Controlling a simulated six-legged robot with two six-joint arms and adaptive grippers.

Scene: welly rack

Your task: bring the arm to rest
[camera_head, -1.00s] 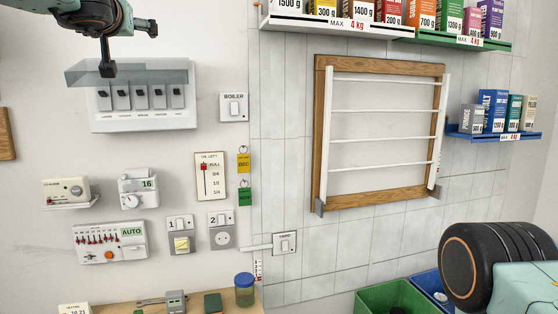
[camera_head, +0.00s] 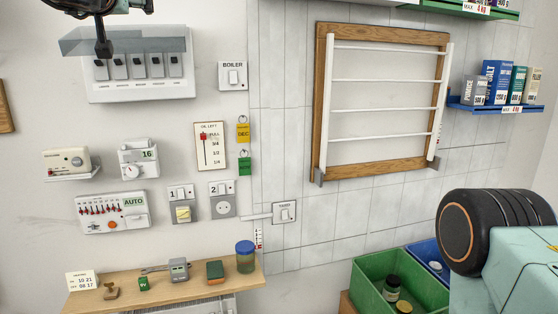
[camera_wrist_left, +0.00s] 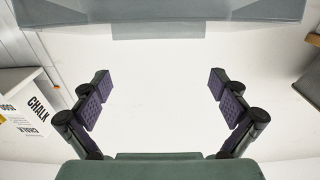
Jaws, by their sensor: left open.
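My left gripper (camera_head: 126,27) shows at the top left of the head view, partly cut off by the frame's top edge. One finger hangs in front of the clear grey cover (camera_head: 75,43) of the switch panel (camera_head: 140,90). In the left wrist view the gripper (camera_wrist_left: 160,84) is open, its two dark padded fingers wide apart with nothing between them. Pale wall lies beyond the fingers, and a grey cover edge (camera_wrist_left: 160,25) crosses the top of that view. My right gripper is not in view.
A wooden shelf (camera_head: 190,291) with small items is at the lower left. A wood-framed rack (camera_head: 438,39) hangs on the tiles, with a blue shelf (camera_head: 500,107) of boxes beside it. A green crate (camera_head: 375,290) stands lower right. A CHALK box (camera_wrist_left: 25,115) shows in the left wrist view.

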